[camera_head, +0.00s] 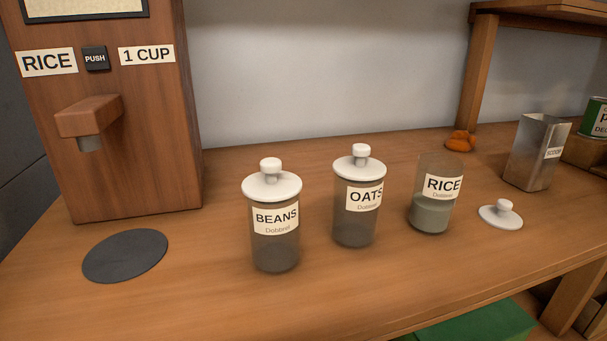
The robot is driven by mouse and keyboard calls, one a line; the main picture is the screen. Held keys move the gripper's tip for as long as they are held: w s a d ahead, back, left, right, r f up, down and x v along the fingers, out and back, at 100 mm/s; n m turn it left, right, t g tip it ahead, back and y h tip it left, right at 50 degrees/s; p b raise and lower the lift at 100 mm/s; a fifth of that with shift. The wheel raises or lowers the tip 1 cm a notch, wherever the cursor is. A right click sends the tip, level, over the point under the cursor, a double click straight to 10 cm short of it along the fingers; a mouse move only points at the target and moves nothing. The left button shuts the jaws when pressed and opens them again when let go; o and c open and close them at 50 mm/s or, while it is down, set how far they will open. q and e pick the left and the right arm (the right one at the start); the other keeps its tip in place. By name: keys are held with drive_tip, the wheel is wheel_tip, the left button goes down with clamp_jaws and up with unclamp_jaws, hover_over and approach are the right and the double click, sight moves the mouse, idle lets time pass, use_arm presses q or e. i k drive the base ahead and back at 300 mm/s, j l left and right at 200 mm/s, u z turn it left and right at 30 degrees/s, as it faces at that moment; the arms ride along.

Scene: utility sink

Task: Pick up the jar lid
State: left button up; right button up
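A white jar lid (501,214) with a round knob lies flat on the wooden counter, knob up, at the right. The rice jar (432,211) stands just left of it, open at the top and partly filled with pale contents. The oats jar (354,218) and the beans jar (276,242) stand further left, each with a white knobbed lid on top. Neither of my grippers shows in the head view.
A wooden rice dispenser (125,160) stands at the left, with a dark round mat (125,256) before it. A metal scoop container (537,152) stands behind the loose lid. An orange object (460,141) lies by the shelf post (478,75). The counter's front strip is clear.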

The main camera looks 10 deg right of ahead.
sight(500, 215)
drive_tip(key=z, duration=1.4)
